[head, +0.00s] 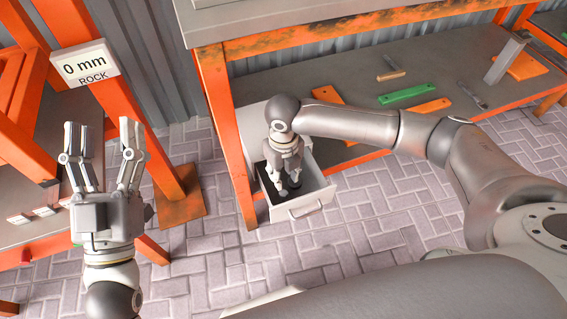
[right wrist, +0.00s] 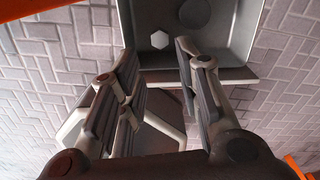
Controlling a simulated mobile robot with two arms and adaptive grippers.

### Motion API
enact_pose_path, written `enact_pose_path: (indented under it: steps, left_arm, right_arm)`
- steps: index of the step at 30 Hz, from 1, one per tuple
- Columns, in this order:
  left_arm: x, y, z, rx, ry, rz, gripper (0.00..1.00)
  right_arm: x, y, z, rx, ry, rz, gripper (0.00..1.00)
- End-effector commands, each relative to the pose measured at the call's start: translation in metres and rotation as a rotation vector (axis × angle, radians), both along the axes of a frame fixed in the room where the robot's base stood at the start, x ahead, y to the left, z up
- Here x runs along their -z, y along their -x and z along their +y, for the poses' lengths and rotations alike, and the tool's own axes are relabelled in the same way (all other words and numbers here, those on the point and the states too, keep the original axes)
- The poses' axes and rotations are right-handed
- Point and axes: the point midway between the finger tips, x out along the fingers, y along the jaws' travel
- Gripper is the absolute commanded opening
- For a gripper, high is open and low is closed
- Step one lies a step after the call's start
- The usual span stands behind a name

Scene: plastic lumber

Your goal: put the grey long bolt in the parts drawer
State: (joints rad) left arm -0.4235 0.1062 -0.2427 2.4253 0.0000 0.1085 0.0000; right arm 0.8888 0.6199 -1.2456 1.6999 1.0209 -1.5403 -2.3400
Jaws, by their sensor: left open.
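The parts drawer (head: 309,205) is pulled out below the workbench; it also shows in the right wrist view (right wrist: 238,40). My right gripper (head: 288,187) points down into the drawer. In the right wrist view its fingers (right wrist: 156,52) are apart with nothing between them. A pale hexagonal piece (right wrist: 160,39) lies on the drawer floor just beyond the fingertips, apart from them. It looks like a bolt head seen end-on, but I cannot tell whether it is the grey long bolt. My left gripper (head: 100,155) is open and empty, raised at the left.
A dark round piece (right wrist: 195,12) is also in the drawer. The bench's lower shelf (head: 360,78) holds a green bar (head: 407,93), orange bars (head: 428,108) and a wooden-handled tool (head: 391,75). An orange post with a "0 mm ROCK" sign (head: 85,63) stands near my left gripper.

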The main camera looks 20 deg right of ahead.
Motion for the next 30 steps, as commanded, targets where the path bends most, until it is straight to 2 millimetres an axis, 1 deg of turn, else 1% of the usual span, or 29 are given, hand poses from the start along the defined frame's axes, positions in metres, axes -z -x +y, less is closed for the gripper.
enact_pose_path:
  steps: [1, 3, 9, 14, 17, 20, 23, 24, 26, 27, 29, 30]
  left_arm:
    - [0.005, -0.004, 0.000, -0.003, -0.012, 0.040, 0.59]
    - [0.014, -0.008, 0.000, -0.006, -0.027, 0.096, 0.59]
    - [0.037, -0.016, 0.001, -0.014, -0.062, 0.224, 0.59]
    - [0.048, -0.019, 0.002, -0.017, -0.078, 0.279, 0.59]
    - [0.051, -0.019, 0.002, -0.017, -0.081, 0.292, 0.59]
    - [0.052, -0.020, 0.002, -0.017, -0.082, 0.296, 0.59]
    - [0.052, -0.019, 0.002, -0.018, -0.081, 0.295, 0.59]
    - [0.052, -0.020, 0.002, -0.018, -0.081, 0.295, 0.59]
    - [0.052, -0.020, 0.002, -0.018, -0.081, 0.295, 0.59]
    - [0.052, -0.019, 0.002, -0.018, -0.081, 0.295, 0.59]
    - [0.052, -0.020, 0.002, -0.018, -0.081, 0.294, 0.59]
    - [0.052, -0.020, 0.002, -0.018, -0.081, 0.294, 0.59]
  right_arm:
    - [-0.007, 0.000, 0.000, 0.000, 0.000, -0.001, 0.31]
    - [-0.012, 0.000, 0.000, 0.000, 0.000, -0.001, 0.31]
    - [-0.024, 0.000, 0.000, 0.000, 0.000, -0.002, 0.31]
    - [-0.029, 0.000, 0.000, 0.001, 0.000, -0.001, 0.31]
    - [-0.028, 0.002, 0.009, 0.019, -0.023, -0.010, 0.31]
    - [-0.024, 0.006, 0.037, 0.093, -0.109, -0.043, 0.31]
    - [-0.024, 0.013, 0.085, 0.245, -0.274, -0.086, 0.31]
    - [-0.027, 0.015, 0.106, 0.324, -0.359, -0.099, 0.31]
    - [-0.037, 0.018, 0.136, 0.454, -0.492, -0.108, 0.31]
    - [-0.046, 0.019, 0.152, 0.545, -0.583, -0.107, 0.31]
    - [-0.062, 0.020, 0.173, 0.683, -0.720, -0.095, 0.31]
    - [-0.074, 0.020, 0.184, 0.777, -0.812, -0.080, 0.31]
